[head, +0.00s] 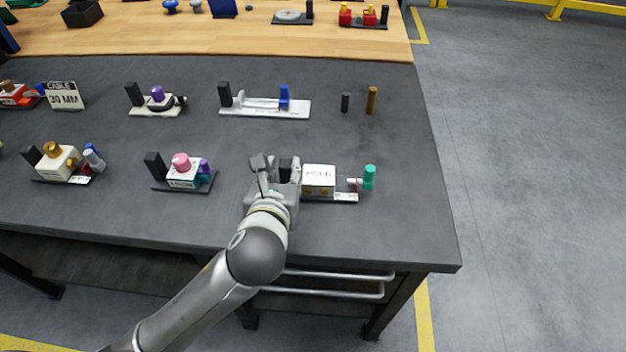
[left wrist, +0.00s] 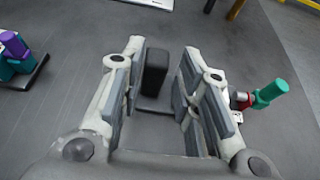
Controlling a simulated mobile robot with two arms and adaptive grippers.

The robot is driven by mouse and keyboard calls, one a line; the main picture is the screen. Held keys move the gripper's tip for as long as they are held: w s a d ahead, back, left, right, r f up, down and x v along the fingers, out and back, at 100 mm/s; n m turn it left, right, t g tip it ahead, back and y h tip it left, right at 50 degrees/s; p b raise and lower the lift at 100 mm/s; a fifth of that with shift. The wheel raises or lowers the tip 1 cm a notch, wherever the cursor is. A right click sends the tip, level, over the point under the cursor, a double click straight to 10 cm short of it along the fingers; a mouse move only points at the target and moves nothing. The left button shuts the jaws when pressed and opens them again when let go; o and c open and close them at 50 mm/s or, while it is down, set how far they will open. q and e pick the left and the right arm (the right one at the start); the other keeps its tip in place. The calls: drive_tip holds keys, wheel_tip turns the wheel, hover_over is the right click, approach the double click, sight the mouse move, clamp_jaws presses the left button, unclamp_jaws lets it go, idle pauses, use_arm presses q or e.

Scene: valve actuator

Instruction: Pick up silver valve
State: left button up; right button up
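My left gripper (head: 277,166) is over the near part of the dark table and is open; the left wrist view also shows its fingers spread (left wrist: 162,62). A black upright block (left wrist: 155,72) stands in the gap between the fingers, with no clear contact on either side. The block belongs to a valve stand with a white box (head: 319,177) and a teal-handled valve (head: 369,176) at its right end. The teal handle also shows in the left wrist view (left wrist: 270,93). I cannot make out for certain which part is the silver valve; the gripper hides part of this stand. My right gripper is not in view.
A stand with a pink knob (head: 181,162) is left of the gripper. Behind are a white stand with a blue handle (head: 284,95) and two short posts, black (head: 345,102) and brown (head: 372,99). The table's front right corner (head: 420,250) is clear.

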sight(285, 165)
use_arm(q)
drive_tip(key=shift+x, duration=2.7)
drive_tip(key=shift+s+a+f, duration=0.1)
drive_tip(key=shift+s+f, duration=0.05)
clamp_jaws()
